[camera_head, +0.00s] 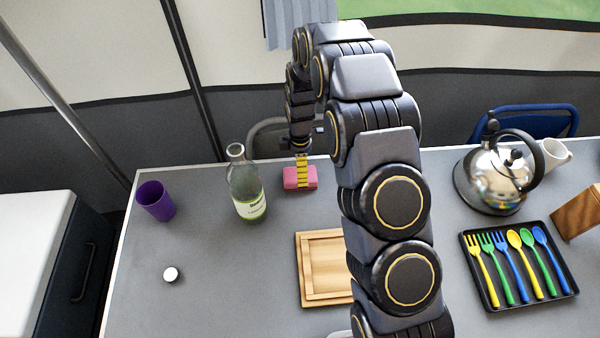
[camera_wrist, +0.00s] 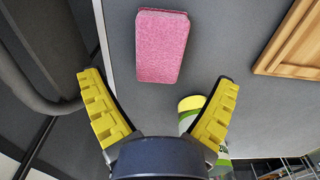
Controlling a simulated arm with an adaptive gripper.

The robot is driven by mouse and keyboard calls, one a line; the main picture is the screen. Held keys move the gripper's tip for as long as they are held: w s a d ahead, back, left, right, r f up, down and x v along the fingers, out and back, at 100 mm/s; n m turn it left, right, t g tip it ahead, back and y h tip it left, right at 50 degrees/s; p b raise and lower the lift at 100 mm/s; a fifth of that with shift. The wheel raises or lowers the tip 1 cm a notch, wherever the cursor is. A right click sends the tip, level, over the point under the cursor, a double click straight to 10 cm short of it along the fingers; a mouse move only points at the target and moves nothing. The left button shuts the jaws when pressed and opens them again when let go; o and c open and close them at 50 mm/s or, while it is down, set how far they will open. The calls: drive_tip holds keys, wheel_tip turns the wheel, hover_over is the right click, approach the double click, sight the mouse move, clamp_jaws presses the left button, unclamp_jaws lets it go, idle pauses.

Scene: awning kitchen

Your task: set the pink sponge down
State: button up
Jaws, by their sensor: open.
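The pink sponge (camera_head: 293,179) is on the grey table near its far edge, between the bottle and my arm. In the wrist view the sponge (camera_wrist: 161,47) lies flat on the table, beyond my fingertips and apart from them. My gripper (camera_head: 302,160) is above the sponge in the head view, with its yellow fingers overlapping it. In the wrist view my gripper (camera_wrist: 158,95) is spread wide open, with nothing between the yellow pads.
A glass bottle (camera_head: 245,185) stands close to the left of the sponge. A wooden board (camera_head: 303,270) lies nearer. A purple cup (camera_head: 155,201) is at the left. A kettle (camera_head: 490,180) and a cutlery tray (camera_head: 484,297) are at the right. The table between cup and board is mostly clear.

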drive_tip(key=s+d+r+m, duration=0.1)
drive_tip(key=s+r+m, duration=0.15)
drive_tip(key=r, duration=0.45)
drive_tip(key=s+d+r+m, duration=0.1)
drive_tip(key=s+r+m, duration=0.15)
drive_tip(key=r, duration=0.45)
drive_tip(key=s+d+r+m, duration=0.1)
drive_tip(key=s+r+m, duration=0.2)
drive_tip(key=s, duration=0.6)
drive_tip(key=s+d+r+m+g, duration=0.1)
drive_tip(key=s+r+m, duration=0.3)
drive_tip(key=s, duration=0.5)
drive_tip(key=s+d+r+m, duration=0.1)
drive_tip(key=s+r+m, duration=0.3)
drive_tip(key=s, duration=0.5)
drive_tip(key=shift+s+d+m+g, duration=0.2)
drive_tip(key=shift+d+m+g, duration=0.15)
drive_tip(key=shift+m, duration=0.75)
